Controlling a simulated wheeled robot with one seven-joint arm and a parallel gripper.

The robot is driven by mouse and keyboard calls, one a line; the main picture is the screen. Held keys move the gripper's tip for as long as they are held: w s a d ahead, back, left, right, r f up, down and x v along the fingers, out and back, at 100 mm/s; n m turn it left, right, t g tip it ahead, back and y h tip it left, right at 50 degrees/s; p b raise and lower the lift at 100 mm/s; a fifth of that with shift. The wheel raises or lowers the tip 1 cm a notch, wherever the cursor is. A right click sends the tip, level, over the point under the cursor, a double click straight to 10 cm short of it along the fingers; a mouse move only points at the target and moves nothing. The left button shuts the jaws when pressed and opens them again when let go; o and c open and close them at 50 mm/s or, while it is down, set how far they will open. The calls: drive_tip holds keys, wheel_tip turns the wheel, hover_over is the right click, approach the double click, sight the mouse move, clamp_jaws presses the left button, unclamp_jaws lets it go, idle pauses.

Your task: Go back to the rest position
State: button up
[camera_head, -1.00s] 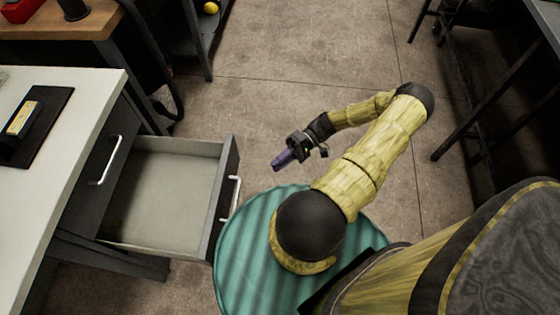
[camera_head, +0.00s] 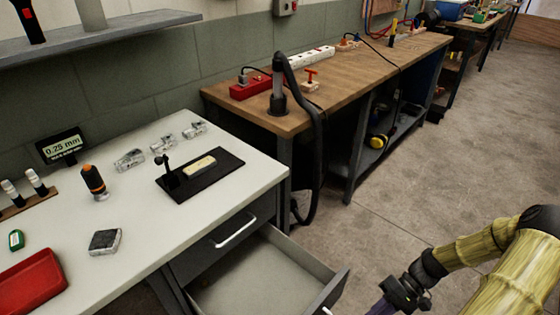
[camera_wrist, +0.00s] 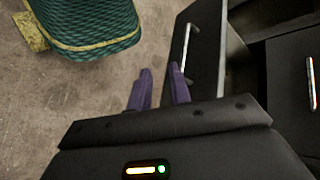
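My gripper (camera_head: 384,302) is low at the lower right in the head view, beside the front of the open drawer. Only part of its purple fingers shows there, at the picture's bottom edge. In the wrist view my gripper (camera_wrist: 160,88) has its two purple fingers apart, with bare floor between them and nothing held. The open drawer (camera_head: 262,275) of the white-topped bench (camera_head: 225,190) looks empty where it shows. Its dark front and metal handle (camera_wrist: 187,47) are close to the right finger in the wrist view; I cannot tell the exact gap.
The white bench carries a black plate (camera_head: 225,165) with a yellowish block, a red tray (camera_head: 35,280), a black-and-orange tool (camera_head: 95,181) and a gauge display (camera_head: 62,146). A wooden workbench (camera_head: 345,85) stands behind. Floor (camera_head: 430,170) is free on the right.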

drive_tip(key=w+a+r+t+h, duration=0.1)
drive_tip(key=a+r+t+h, duration=0.35)
drive_tip(key=r, duration=0.65)
drive_tip(key=w+a+r+t+h, duration=0.1)
drive_tip(key=a+r+t+h, duration=0.2)
drive_tip(key=a+r+h, duration=0.5)
wheel_tip(320, 180, up, 28)
drive_tip(key=d+y+p, duration=0.1)
drive_tip(key=y+p, duration=0.2)
drive_tip(key=p, duration=2.3)
drive_tip(key=shift+d+r+n, duration=0.15)
drive_tip(key=shift+d+n, duration=0.15)
drive_tip(key=shift+d, duration=0.1)
drive_tip(key=shift+w, duration=0.1)
